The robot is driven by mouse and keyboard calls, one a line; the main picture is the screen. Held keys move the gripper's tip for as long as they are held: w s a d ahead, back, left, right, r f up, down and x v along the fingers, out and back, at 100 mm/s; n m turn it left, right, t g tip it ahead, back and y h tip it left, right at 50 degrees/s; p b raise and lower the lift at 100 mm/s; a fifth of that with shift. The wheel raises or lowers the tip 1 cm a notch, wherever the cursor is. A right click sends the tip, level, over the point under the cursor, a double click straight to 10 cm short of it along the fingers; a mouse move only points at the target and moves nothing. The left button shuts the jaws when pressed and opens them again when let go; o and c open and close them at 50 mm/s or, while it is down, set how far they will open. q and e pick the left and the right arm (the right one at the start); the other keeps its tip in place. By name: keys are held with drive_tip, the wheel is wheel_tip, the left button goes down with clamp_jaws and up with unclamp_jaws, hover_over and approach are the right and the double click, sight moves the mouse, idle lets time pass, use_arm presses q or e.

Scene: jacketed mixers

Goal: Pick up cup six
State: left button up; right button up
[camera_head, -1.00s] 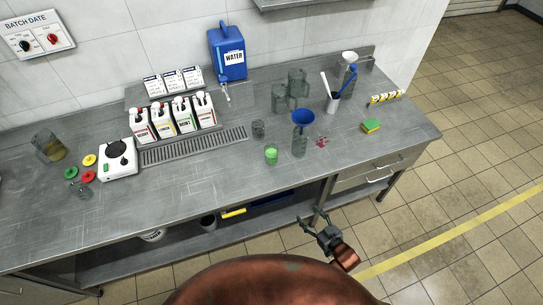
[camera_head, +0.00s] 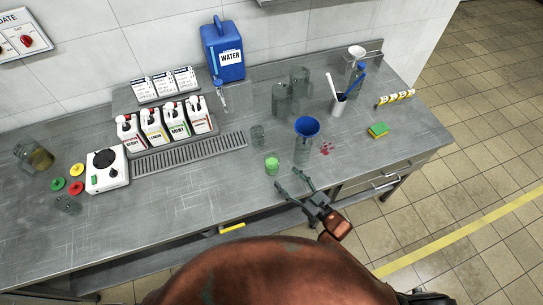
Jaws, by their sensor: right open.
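I cannot read any number that marks cup six. A small cup with bright green contents (camera_head: 272,165) stands upright near the front edge of the steel bench. A clear empty-looking cup (camera_head: 257,135) stands behind it, and another small clear cup (camera_head: 68,205) is at the far left. My right gripper (camera_head: 288,179) is open and empty, at the bench's front edge just right of and in front of the green cup, its fingers pointing toward the bench. It appears apart from the cup. My left gripper is not in view.
The bench front left of the green cup is clear.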

sight(276, 170)
drive_tip(key=x, duration=0.4)
drive_tip(key=shift+w+a+r, duration=0.1)
drive_tip(key=shift+w+a, duration=0.05)
drive_tip(key=shift+a, duration=0.1)
drive_tip(key=shift+x, duration=1.2)
drive_tip(key=shift+w+a, duration=0.2)
drive_tip(key=shift+a, duration=0.05)
drive_tip(key=shift+w, duration=0.1)
drive_tip(key=c, duration=1.3)
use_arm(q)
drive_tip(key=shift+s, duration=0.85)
use_arm(e)
drive_tip(key=shift+c, duration=0.2)
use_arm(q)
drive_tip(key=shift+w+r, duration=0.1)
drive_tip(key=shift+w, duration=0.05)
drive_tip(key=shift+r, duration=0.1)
